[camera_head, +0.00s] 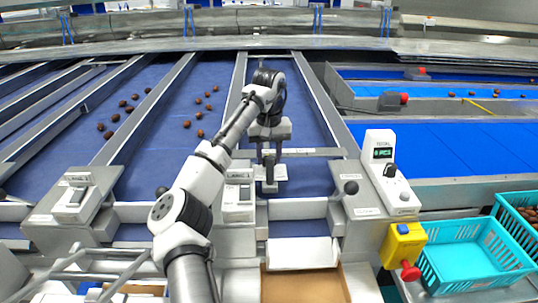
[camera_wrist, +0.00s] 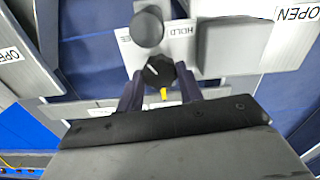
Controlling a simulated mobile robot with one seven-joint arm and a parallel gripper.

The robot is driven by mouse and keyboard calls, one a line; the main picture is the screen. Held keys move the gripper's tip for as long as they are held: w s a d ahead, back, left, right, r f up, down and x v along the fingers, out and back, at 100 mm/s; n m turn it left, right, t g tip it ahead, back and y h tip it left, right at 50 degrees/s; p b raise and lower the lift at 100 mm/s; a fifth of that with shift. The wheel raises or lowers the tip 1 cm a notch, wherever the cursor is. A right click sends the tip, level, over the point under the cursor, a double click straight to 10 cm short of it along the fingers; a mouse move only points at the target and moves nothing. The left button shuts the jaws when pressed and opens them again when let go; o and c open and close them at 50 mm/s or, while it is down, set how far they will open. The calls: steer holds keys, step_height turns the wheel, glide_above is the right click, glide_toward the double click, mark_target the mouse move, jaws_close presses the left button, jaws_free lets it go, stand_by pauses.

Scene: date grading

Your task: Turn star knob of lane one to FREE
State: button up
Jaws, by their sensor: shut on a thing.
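The black star knob (camera_wrist: 158,72) sits on a white label plate (camera_wrist: 130,50) in the wrist view. A white pointer line on it aims toward the upper left, and a yellow mark shows just below it. HOLD is readable to the upper right of the knob; the label on the left is mostly hidden, with only its end showing. My gripper (camera_wrist: 159,88) is shut on the knob, one dark finger on each side. In the head view my gripper (camera_head: 269,168) reaches down over the middle lane's near end, and the knob cannot be made out there.
A round dark ball (camera_wrist: 147,27) stands close beside the knob. A grey block (camera_wrist: 235,45) is to its right, near an OPEN label. A lane box (camera_head: 239,190), a black ball handle (camera_head: 350,187) and a display post (camera_head: 384,165) flank my gripper. Dates (camera_head: 193,124) lie in the lane to the left.

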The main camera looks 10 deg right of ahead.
steer(key=shift+n, duration=1.2)
steer(key=o, duration=0.7)
step_height(320, 180, up, 14)
steer(key=shift+f, duration=0.1)
